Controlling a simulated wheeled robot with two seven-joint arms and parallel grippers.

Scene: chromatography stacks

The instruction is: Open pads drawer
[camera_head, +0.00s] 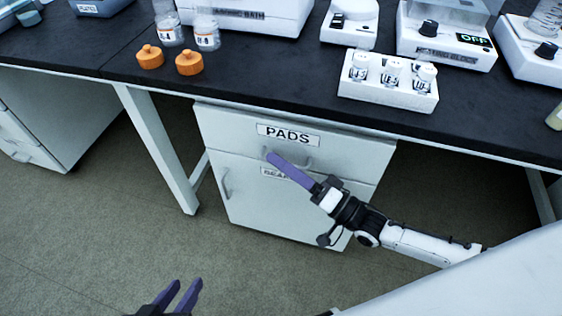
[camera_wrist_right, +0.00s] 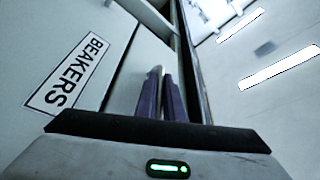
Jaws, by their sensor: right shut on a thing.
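The pads drawer (camera_head: 225,128) is the top front of a white cabinet under the bench, with a "PADS" label (camera_head: 288,134). Its handle (camera_head: 308,164) is a pale bar below the label. The drawer front looks about flush with the front below; a small gap cannot be ruled out. My right gripper (camera_head: 271,157) reaches in from the right, its purple fingers shut on the handle. In the right wrist view the fingers (camera_wrist_right: 162,85) are close together, and the grasped part is mostly hidden. My left gripper (camera_head: 183,284) is at the bottom edge, fingers apart and empty.
The beakers door (camera_head: 255,205) is below, with its label (camera_wrist_right: 68,75) clear in the wrist view. The dark bench top (camera_head: 265,75) overhangs, carrying a white vial rack (camera_head: 385,94) and orange caps (camera_head: 189,62). A bench leg (camera_head: 160,150) stands left. The floor in front is clear.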

